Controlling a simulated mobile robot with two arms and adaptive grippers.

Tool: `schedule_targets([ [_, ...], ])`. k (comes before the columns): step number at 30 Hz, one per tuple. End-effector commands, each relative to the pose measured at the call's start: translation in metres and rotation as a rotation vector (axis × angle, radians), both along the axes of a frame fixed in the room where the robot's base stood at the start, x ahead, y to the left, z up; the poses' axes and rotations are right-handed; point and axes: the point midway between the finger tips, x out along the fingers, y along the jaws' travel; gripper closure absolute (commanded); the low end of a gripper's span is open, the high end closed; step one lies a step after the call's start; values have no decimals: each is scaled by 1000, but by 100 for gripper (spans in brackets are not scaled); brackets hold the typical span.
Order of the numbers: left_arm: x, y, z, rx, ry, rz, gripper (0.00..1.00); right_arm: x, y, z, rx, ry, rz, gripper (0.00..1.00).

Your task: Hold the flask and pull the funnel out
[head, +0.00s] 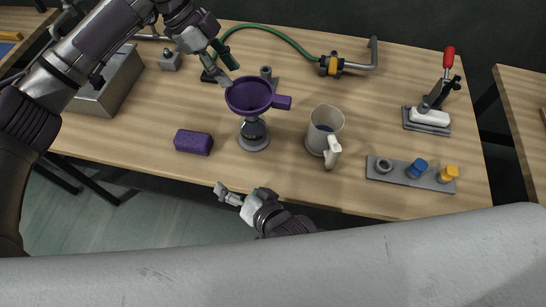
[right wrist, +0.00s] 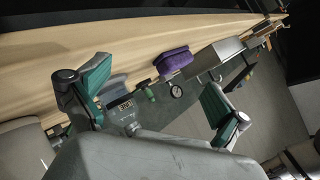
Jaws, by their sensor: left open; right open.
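The purple funnel (head: 245,97) sits in the mouth of the small flask (head: 254,133), which stands upright on the table. The funnel's side handle points right. My left gripper (head: 233,76) is open and empty at the funnel's back left, with one fingertip close to the rim; I cannot tell whether it touches. My right gripper (head: 243,190) is open and empty at the table's front edge, below and apart from the flask. Its open fingers also show in the right wrist view (right wrist: 155,100).
A purple block (head: 193,142) lies left of the flask, and a whitish mug (head: 325,130) stands to its right. A grey holder (head: 404,176) with blue and yellow knobs lies further right. A toggle clamp (head: 430,116), a green hose (head: 270,32) and a metal box (head: 108,85) surround the area.

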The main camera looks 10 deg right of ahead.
Motion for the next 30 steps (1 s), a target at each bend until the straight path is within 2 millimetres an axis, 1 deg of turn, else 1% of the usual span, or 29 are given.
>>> schedule_targets([
  [1, 0, 0, 0, 0, 0, 0, 58, 13, -17, 12, -88, -94, 4, 0],
  [3, 0, 0, 0, 0, 0, 0, 58, 26, -36, 17, -228, -202, 25, 0],
  [6, 0, 0, 0, 0, 0, 0, 58, 40, -58, 25, -406, -325, 50, 0],
  [9, 0, 0, 0, 0, 0, 0, 58, 49, -75, 31, -541, -405, 70, 0],
  [12, 0, 0, 0, 0, 0, 0, 58, 54, -84, 34, -620, -448, 81, 0],
  [17, 0, 0, 0, 0, 0, 0, 58, 66, -85, 32, -653, -467, 87, 0],
  [20, 0, 0, 0, 0, 0, 0, 58, 79, -80, 27, -651, -466, 87, 0],
  [30, 0, 0, 0, 0, 0, 0, 58, 138, -62, 1, -650, -464, 88, 0],
])
